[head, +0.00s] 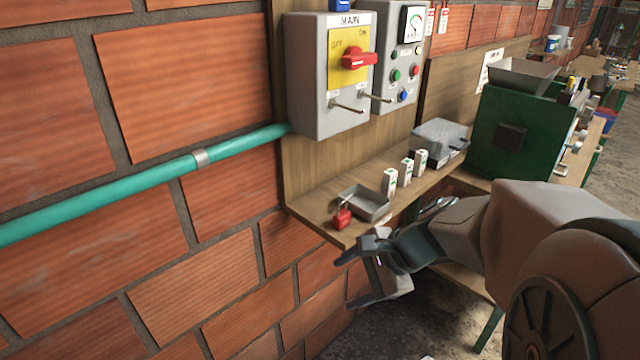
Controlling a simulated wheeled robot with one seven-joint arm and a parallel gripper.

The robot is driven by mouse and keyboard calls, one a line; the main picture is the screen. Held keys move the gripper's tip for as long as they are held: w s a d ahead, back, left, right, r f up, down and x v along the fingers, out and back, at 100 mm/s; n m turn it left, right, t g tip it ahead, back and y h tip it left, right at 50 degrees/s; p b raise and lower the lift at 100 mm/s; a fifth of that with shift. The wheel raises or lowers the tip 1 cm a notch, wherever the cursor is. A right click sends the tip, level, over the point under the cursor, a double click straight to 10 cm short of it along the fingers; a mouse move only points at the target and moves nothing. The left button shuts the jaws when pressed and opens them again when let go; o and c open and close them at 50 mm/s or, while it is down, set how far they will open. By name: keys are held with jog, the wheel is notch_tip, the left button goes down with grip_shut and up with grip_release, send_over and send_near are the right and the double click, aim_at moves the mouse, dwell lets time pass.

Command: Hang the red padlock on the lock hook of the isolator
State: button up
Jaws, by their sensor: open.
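The red padlock (342,218) sits on the wooden shelf (323,226) near its front left end, beside a small grey tray (378,212). The isolator (308,85) is a grey box marked MAIN on the wooden backboard, with a yellow plate and a red rotary handle (359,59). Two thin metal rods stick out low on its front, a left one (347,107) and a right one (377,97); I cannot tell which is the lock hook. My gripper (357,278) is open and empty, in front of and below the shelf edge, close to the padlock but apart from it.
Several white blocks (406,171) stand in a row along the shelf, with a grey metal box (440,140) farther right. A green machine with a hopper (500,135) stands beyond. A teal pipe (130,180) runs along the brick wall. Space below the isolator is clear.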

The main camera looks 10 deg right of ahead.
jog(key=w+d+r+m+t+y, duration=0.25)
jog(key=w+d+m, duration=0.2)
jog(key=m, duration=0.25)
jog(key=m+t+h, duration=0.2)
jog(key=m+t, duration=0.3)
jog(key=m, duration=0.2)
send_near(345, 215)
jog(key=shift+y, duration=0.25)
jog(key=x, duration=0.5)
jog(key=shift+w+d+f+p, duration=0.2)
jog(key=shift+w+f+p, duration=0.15)
jog(key=shift+w, duration=0.1)
jog(key=shift+a+p+x, duration=0.25)
jog(key=shift+p+x, duration=0.1)
jog(key=shift+x, duration=2.3)
jog(key=shift+s+r, duration=0.1)
jog(key=shift+s, duration=0.05)
jog(key=c, duration=1.1)
